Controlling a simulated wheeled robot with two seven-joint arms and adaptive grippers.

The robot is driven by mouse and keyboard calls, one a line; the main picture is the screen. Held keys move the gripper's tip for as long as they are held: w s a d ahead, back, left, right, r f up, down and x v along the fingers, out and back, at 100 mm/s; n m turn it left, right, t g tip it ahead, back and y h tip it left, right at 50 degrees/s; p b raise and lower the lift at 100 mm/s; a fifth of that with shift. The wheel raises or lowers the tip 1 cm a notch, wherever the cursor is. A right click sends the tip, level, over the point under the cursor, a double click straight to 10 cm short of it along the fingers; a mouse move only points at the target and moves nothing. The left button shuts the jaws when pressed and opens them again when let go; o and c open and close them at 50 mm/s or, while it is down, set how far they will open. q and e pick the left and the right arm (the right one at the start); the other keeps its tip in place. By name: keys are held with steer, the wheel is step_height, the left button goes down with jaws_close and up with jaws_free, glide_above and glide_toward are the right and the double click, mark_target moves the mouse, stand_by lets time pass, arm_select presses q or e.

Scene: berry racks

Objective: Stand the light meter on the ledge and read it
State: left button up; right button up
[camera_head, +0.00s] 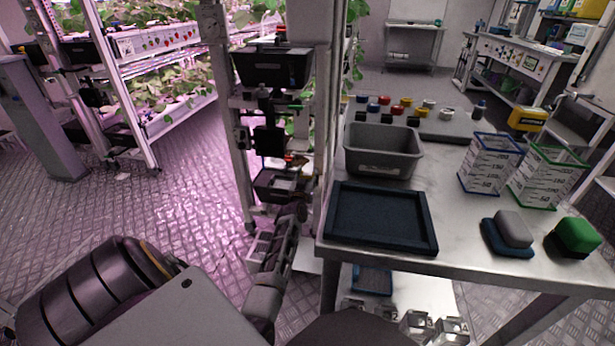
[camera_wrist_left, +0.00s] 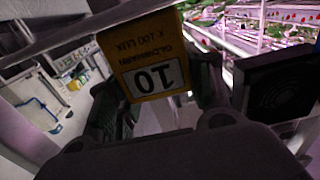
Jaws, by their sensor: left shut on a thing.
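The light meter (camera_wrist_left: 145,55) is a yellow block with a dark "10" and "x 100 lux" on its face, the lettering upside down in the left wrist view. My left gripper (camera_wrist_left: 155,80) is shut on it, with a dark finger on each side. In the head view my left gripper (camera_head: 292,210) is beside the rack post at the table's left end; the meter is hard to make out there. My right gripper is not in view.
A black box (camera_wrist_left: 280,85) is close right of the meter. Plant racks (camera_head: 165,40) stand at left; the floor between is open.

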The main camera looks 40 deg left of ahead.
mark_target(306, 177)
arm_select(q)
steer(key=o, duration=1.1)
steer(key=shift+r, duration=0.1)
steer(key=shift+s+d, duration=0.1)
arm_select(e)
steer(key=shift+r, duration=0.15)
arm_select(q)
steer(key=shift+p+v, duration=1.05)
steer(key=shift+v, duration=0.05)
steer(key=shift+s+d+p, duration=0.25)
steer(key=shift+s+p, duration=0.15)
steer(key=shift+s, duration=0.15)
steer(key=p+v, duration=0.5)
steer(key=v, duration=0.3)
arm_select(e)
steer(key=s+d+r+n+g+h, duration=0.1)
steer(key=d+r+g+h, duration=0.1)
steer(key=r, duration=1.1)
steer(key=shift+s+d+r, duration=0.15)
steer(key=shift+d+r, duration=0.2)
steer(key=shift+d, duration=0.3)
